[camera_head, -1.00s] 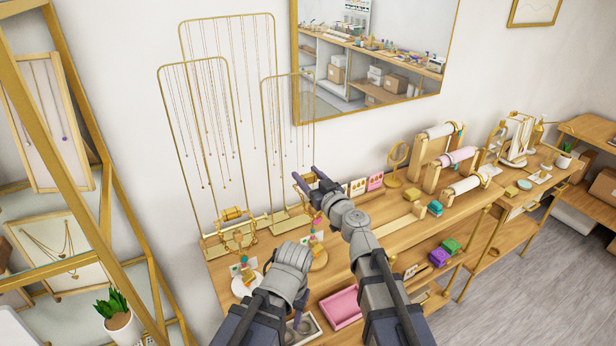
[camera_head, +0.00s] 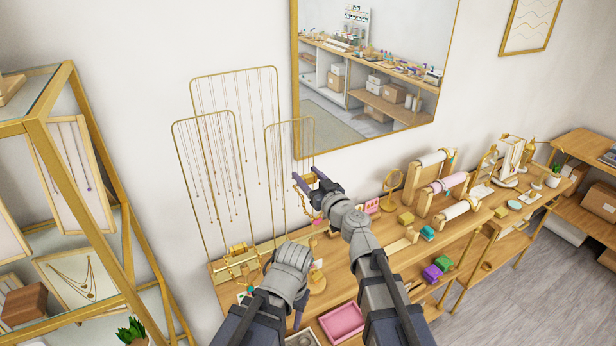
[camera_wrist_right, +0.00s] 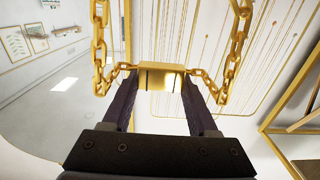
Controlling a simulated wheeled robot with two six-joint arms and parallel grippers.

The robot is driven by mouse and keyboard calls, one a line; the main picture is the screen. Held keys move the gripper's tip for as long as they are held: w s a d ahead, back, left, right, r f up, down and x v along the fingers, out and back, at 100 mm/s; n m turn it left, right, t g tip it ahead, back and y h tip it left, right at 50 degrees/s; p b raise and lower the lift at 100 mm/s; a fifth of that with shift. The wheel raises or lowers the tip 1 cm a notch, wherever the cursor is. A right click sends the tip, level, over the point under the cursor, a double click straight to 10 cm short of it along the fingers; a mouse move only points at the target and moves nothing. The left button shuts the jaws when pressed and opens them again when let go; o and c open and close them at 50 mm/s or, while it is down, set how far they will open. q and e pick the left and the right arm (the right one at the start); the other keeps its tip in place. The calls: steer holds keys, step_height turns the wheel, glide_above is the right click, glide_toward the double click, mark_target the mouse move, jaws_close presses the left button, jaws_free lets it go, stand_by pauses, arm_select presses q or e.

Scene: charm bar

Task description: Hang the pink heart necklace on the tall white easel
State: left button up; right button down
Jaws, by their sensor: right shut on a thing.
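My right gripper (camera_head: 308,181) is shut on the gold block of a thick gold chain (camera_wrist_right: 161,77). In the right wrist view the chain rises from both sides of the block and leaves the top of the picture. A white upright display (camera_head: 511,160), seemingly the easel, stands on the bench at the far right, well away from this gripper. My left gripper is mostly hidden under its own wrist, low in the middle; its jaws cannot be made out.
Gold wire racks (camera_head: 205,165) with thin chains stand left of the right gripper. A ring stand (camera_head: 393,181) and padded bracelet rolls (camera_head: 445,185) stand along the wooden bench (camera_head: 380,238). A mirror (camera_head: 375,75) hangs behind. A pink tray (camera_head: 342,322) lies low in front.

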steer(key=shift+r+p, duration=0.3)
steer(key=shift+r, duration=0.4)
steer(key=shift+s+d+r+p, duration=0.3)
steer(key=shift+s+d, duration=0.1)
steer(key=shift+s, duration=0.3)
steer(key=shift+s+d+r+p, duration=0.35)
steer(key=shift+s+d, duration=0.1)
steer(key=shift+s, duration=0.3)
steer(key=shift+s+d+r+p, duration=0.3)
steer(key=shift+s+d, duration=0.1)
steer(key=shift+s, duration=0.3)
